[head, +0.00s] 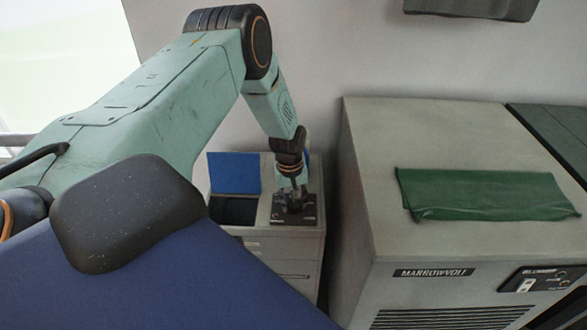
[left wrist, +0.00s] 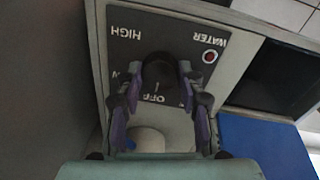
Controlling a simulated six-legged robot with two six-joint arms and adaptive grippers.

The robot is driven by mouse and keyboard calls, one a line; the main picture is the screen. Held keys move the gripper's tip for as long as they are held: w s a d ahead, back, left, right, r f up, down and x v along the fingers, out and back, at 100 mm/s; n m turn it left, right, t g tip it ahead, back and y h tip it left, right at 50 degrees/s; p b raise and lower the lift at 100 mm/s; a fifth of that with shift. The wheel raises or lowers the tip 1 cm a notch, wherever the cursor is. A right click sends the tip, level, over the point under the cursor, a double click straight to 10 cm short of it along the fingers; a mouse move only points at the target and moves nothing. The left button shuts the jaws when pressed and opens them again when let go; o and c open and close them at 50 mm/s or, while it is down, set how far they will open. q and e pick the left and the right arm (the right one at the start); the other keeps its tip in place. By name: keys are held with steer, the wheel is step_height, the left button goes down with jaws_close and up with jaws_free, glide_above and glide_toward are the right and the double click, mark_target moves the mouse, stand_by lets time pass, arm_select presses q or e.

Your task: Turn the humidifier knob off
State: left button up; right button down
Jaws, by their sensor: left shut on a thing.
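The humidifier (head: 285,245) is a grey cabinet with a dark control panel (head: 309,210) on its top. In the left wrist view the panel (left wrist: 180,37) carries the words HIGH, WATER and OFF, upside down, and a red light (left wrist: 210,57) by WATER. The round black knob (left wrist: 158,70) sits on this panel. My left gripper (left wrist: 160,82) reaches down from above and is shut on the knob, one finger on each side. A small pale mark shows on the knob's side facing OFF; whether it is the pointer is hard to tell. My right gripper is out of view.
A blue lid (head: 233,173) stands open behind a dark opening (head: 233,211) left of the panel. A large grey machine (head: 440,180) with a folded green cloth (head: 485,194) stands close on the right. A wall is behind.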

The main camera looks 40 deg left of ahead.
mark_target(291, 204)
arm_select(q)
steer(key=o, duration=1.2)
steer(key=r, duration=1.2)
steer(key=shift+s+a, duration=0.25)
steer(key=shift+s, duration=0.05)
